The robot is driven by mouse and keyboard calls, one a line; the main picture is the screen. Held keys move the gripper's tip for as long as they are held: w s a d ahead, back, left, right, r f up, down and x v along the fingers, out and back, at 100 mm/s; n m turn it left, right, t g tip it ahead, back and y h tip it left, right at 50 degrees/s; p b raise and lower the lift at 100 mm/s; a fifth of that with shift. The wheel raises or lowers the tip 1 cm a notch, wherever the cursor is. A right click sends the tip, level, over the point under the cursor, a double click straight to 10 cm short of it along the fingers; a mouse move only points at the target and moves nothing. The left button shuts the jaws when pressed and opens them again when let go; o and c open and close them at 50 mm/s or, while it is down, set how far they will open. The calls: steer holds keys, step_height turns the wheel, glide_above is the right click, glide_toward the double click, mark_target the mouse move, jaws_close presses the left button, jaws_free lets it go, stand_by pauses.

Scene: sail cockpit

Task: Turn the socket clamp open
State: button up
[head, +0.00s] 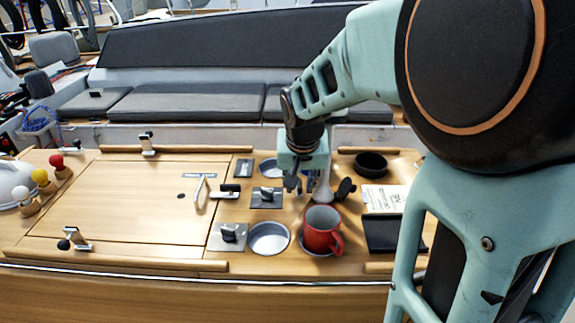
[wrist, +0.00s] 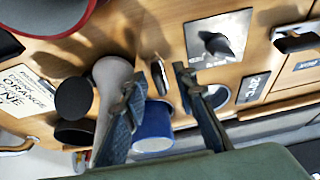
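My gripper (head: 306,184) points down over the right half of the wooden table, beside a grey cone-shaped piece. In the wrist view, the two fingers of my gripper (wrist: 156,82) are spread apart with nothing held between them. A small dark lever with a pale edge (wrist: 159,76) shows in the gap between them, seemingly below the tips; it may be the socket clamp, but I cannot tell for sure. The grey cone (wrist: 113,78) and a black round-ended part (wrist: 74,98) are beside the left finger. The fingers hide part of this area.
A red mug (head: 321,232) stands in front of my gripper. A blue cup (wrist: 153,127) is beyond the fingers. Square plates with black knobs (head: 266,198) are to the left, near an empty round holder (head: 268,239).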

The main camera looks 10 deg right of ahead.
steer(key=shift+m, duration=0.4)
